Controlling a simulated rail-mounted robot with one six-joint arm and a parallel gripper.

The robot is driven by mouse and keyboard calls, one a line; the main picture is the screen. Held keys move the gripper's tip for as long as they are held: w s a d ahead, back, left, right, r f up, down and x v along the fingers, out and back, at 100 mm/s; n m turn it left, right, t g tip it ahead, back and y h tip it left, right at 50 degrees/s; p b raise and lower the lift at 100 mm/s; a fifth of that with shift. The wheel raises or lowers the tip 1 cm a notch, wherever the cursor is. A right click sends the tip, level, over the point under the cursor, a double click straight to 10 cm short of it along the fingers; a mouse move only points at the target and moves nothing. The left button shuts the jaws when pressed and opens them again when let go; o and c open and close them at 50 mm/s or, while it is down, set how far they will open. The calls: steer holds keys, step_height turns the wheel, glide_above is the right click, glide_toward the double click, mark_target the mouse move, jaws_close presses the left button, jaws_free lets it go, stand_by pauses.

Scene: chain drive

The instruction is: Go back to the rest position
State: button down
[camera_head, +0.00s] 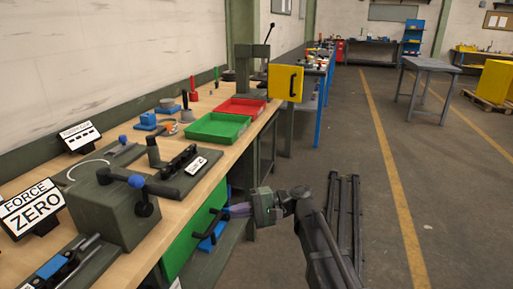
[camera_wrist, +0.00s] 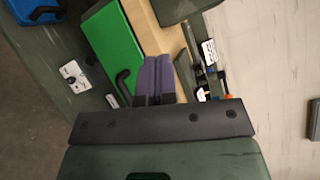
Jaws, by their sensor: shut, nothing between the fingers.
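My gripper (camera_head: 232,211) is at the end of my arm, in the aisle in front of the workbench, low beside the green drawer front (camera_head: 186,245). Its two purple fingers (camera_wrist: 154,77) lie side by side in the wrist view, shut with nothing between them. The green panel (camera_wrist: 113,45) with a black handle (camera_wrist: 122,80) is left of the fingers in the wrist view. In the head view, the fingertips are close to the black drawer handle (camera_head: 209,226); I cannot tell whether they touch.
The wooden bench top (camera_head: 207,181) carries a dark grey block with a blue-knobbed lever (camera_head: 112,208), a green tray (camera_head: 217,127), a red tray (camera_head: 241,106) and signs. A yellow box (camera_head: 285,82) juts out over the aisle. The floor (camera_head: 440,205) to the right is open.

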steer(key=s+d+f+n+t+h, duration=0.1)
steer(key=s+d+f+t+h, duration=0.3)
steer(key=d+f+h, duration=0.8)
steer(key=s+d+f+h, duration=0.2)
steer(key=s+d, duration=0.1)
steer(key=d, duration=0.3)
steer(key=s+d+f+h, duration=0.2)
steer(key=s+d, duration=0.1)
steer(key=d, duration=0.3)
step_height(320, 180, up, 20)
steer(key=d+p, duration=0.2)
steer(key=p, duration=1.8)
steer(key=shift+d+h, duration=0.15)
steer(key=shift+h, duration=0.15)
